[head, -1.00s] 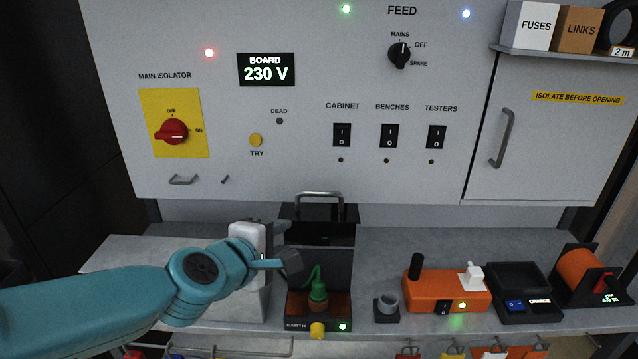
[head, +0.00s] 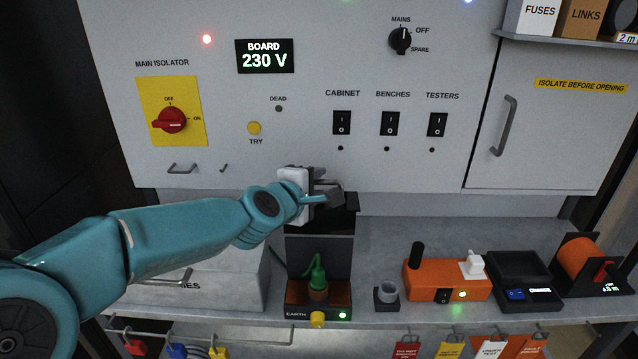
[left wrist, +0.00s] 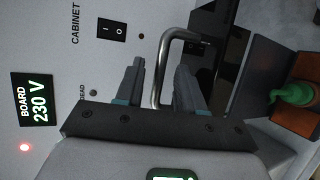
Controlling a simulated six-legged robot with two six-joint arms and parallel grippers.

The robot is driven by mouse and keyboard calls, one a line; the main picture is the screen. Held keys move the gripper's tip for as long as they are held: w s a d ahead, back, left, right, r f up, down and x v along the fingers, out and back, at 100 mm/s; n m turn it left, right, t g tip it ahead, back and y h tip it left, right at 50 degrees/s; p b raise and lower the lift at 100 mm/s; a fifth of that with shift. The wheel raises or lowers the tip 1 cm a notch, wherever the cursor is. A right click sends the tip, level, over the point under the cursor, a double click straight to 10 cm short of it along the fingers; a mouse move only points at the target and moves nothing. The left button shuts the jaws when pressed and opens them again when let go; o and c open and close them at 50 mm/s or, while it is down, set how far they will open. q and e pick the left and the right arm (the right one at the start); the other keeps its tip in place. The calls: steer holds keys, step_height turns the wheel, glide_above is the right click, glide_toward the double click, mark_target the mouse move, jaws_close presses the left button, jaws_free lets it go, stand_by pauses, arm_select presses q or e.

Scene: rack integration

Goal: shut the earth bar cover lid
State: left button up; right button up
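The earth bar box (head: 295,312), marked EARTH, stands on the bench with a green plug-like part (head: 318,273) in its orange-brown inside. Its dark cover lid (head: 320,256) stands raised behind it, open. The lid's metal handle (left wrist: 166,50) shows in the left wrist view, but my gripper hides it in the head view. My left gripper (head: 332,192) is at the top of the lid. In the left wrist view my left gripper (left wrist: 158,82) has its two fingers apart, with the handle between them. My right gripper is not in view.
The grey switch panel (head: 300,160) rises close behind the lid. A grey box (head: 195,285) lies under my left arm.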

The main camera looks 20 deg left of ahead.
arm_select(q)
steer(key=shift+w+d+f, duration=0.1)
steer(key=shift+w+f, duration=0.15)
steer(key=shift+w, duration=0.45)
steer(key=shift+w+d, duration=0.2)
steer(key=shift+w, duration=0.1)
steer(key=shift+a, duration=0.15)
